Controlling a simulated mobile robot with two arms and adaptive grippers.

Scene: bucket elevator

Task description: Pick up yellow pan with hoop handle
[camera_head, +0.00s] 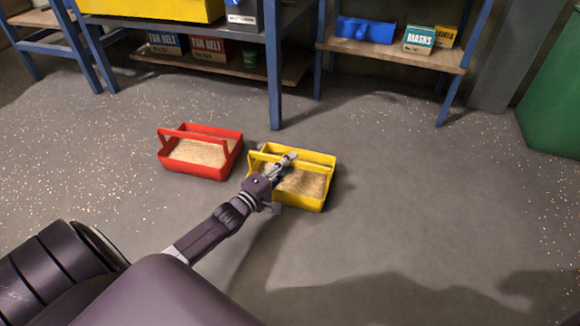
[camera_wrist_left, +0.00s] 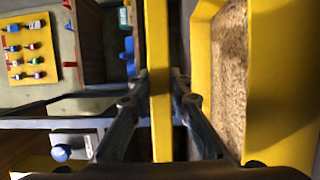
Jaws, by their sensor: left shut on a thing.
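The yellow pan (camera_head: 314,205) with a hoop handle (camera_head: 318,170) is on the floor right of centre in the head view, with grain-like material inside. My left gripper (camera_head: 288,160) reaches in from the left over the pan and is shut on its handle. In the left wrist view the yellow handle bar (camera_wrist_left: 158,100) runs between the two fingers (camera_wrist_left: 158,88), and the pan's grainy contents (camera_wrist_left: 230,70) show to the right. I cannot tell whether the pan touches the floor or is slightly raised. My right gripper is not in view.
A red pan (camera_head: 201,168) with a similar handle and contents stands just left of the yellow pan. Blue-legged shelves (camera_head: 210,68) with boxes stand behind. A green container (camera_head: 555,95) is at the far right. The floor at the right and front is clear.

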